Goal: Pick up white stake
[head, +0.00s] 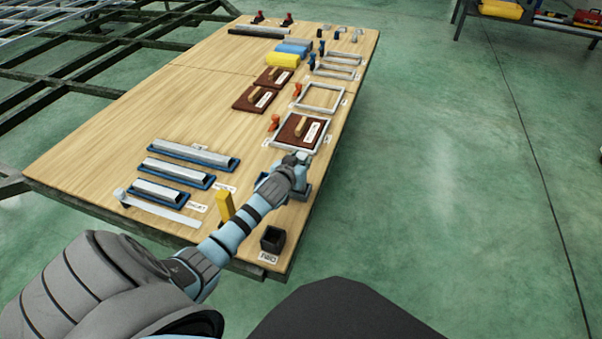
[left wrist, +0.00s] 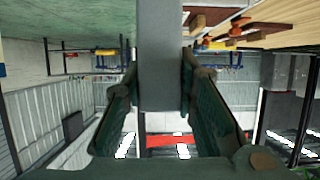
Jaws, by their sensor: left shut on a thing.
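My left gripper (head: 292,168) is over the near right part of the wooden table, beside the near metal frame. In the left wrist view its two dark fingers (left wrist: 165,110) are closed on a plain grey bar (left wrist: 162,55). The bar runs from the top edge of that view down between the fingers. It is in shade, and I cannot tell whether it is the white stake. In the head view the gripper and arm mostly hide the held thing. My right gripper is not in view.
The wooden table (head: 110,150) carries blue-based blocks (head: 172,172), a pale strip (head: 165,213), a yellow post (head: 225,206), a black open box (head: 272,239), brown boards (head: 255,97) and metal frames (head: 322,97). Open green floor (head: 440,170) lies to the right.

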